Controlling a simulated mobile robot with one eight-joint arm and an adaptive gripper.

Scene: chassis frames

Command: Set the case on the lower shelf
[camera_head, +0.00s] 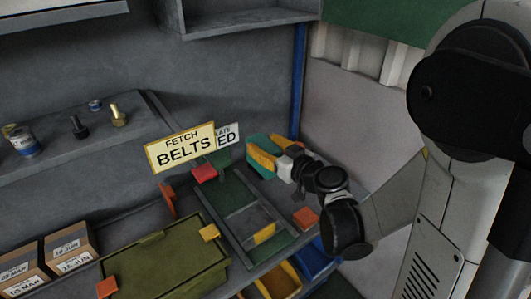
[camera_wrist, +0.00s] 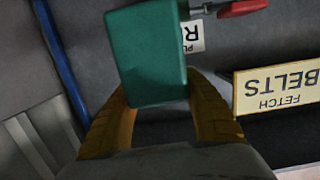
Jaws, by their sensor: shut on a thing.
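My gripper (camera_head: 268,152) has orange fingers and is shut on a teal-green case (camera_head: 257,170) near the back right corner. In the wrist view the case (camera_wrist: 150,50) sits between the two fingers of my gripper (camera_wrist: 160,88), and its far end runs past the fingertips. The case is held in the air, to the right of the signs. A lower shelf (camera_head: 85,229) runs along the back wall. Another shelf (camera_head: 50,163), higher up, carries a can and bolts. The face of the case turned away from me is hidden.
A "FETCH BELTS" sign (camera_head: 181,148) stands close to the left of my gripper. A blue post (camera_head: 298,80) stands behind.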

